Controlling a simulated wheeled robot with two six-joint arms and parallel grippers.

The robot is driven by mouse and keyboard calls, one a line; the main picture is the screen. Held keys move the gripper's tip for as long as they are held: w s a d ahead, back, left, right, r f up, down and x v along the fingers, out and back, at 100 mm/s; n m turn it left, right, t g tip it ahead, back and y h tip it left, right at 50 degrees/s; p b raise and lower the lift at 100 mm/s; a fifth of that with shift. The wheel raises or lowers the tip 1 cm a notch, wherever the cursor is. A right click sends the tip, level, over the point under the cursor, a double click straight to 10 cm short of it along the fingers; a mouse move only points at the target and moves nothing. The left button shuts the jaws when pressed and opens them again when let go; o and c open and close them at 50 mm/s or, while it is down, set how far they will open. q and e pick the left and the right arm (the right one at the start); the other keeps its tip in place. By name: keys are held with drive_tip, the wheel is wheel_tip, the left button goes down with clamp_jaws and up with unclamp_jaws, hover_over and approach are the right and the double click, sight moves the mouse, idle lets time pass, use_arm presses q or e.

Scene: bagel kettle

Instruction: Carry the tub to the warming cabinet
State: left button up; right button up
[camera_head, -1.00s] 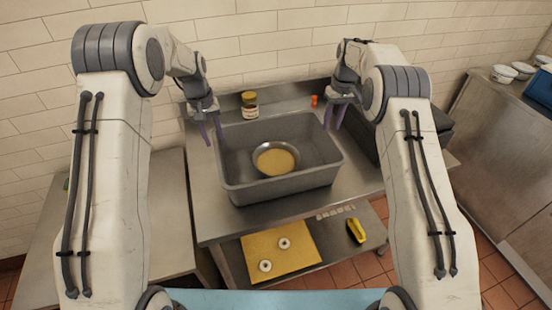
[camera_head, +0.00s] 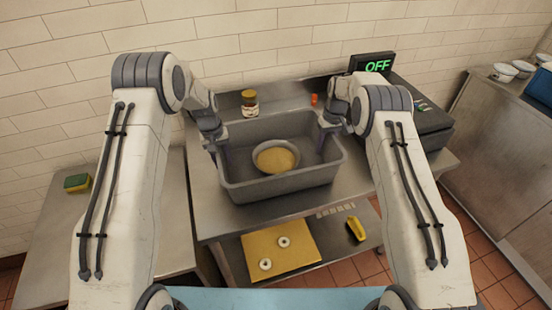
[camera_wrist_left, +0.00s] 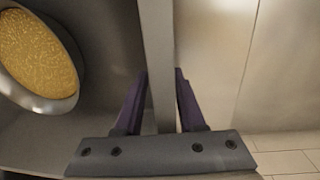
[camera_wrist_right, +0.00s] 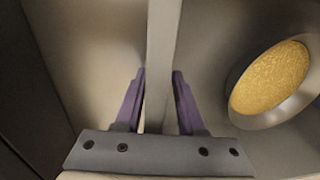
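The grey tub (camera_head: 283,187) stands on the steel table with a metal bowl of yellow contents (camera_head: 276,159) inside it. My left gripper (camera_head: 220,152) is at the tub's left wall, which runs between its two purple fingers. My right gripper (camera_head: 323,142) straddles the right wall in the same way. Narrow gaps show beside the walls in the left wrist view (camera_wrist_left: 162,75) and the right wrist view (camera_wrist_right: 158,75), so both look open. A dark appliance (camera_head: 427,118) with a green "OFF" display (camera_head: 377,66) stands right of the tub; I cannot tell whether it is the warming cabinet.
A jar (camera_head: 250,104) and a small orange item (camera_head: 314,99) stand behind the tub. A lower shelf holds a yellow board (camera_head: 300,262) with two rings and a yellow object (camera_head: 355,229). A sponge (camera_head: 77,183) lies on the left table, otherwise clear. Bowls stand far right.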

use_arm(q)
drive_tip(key=shift+f, duration=0.4)
use_arm(e)
drive_tip(key=shift+f, duration=0.4)
use_arm(q)
clamp_jaws()
use_arm(e)
drive_tip(key=shift+a, duration=0.1)
clamp_jaws()
use_arm(q)
drive_tip(key=shift+d, duration=0.15)
use_arm(e)
drive_tip(key=shift+a, duration=0.1)
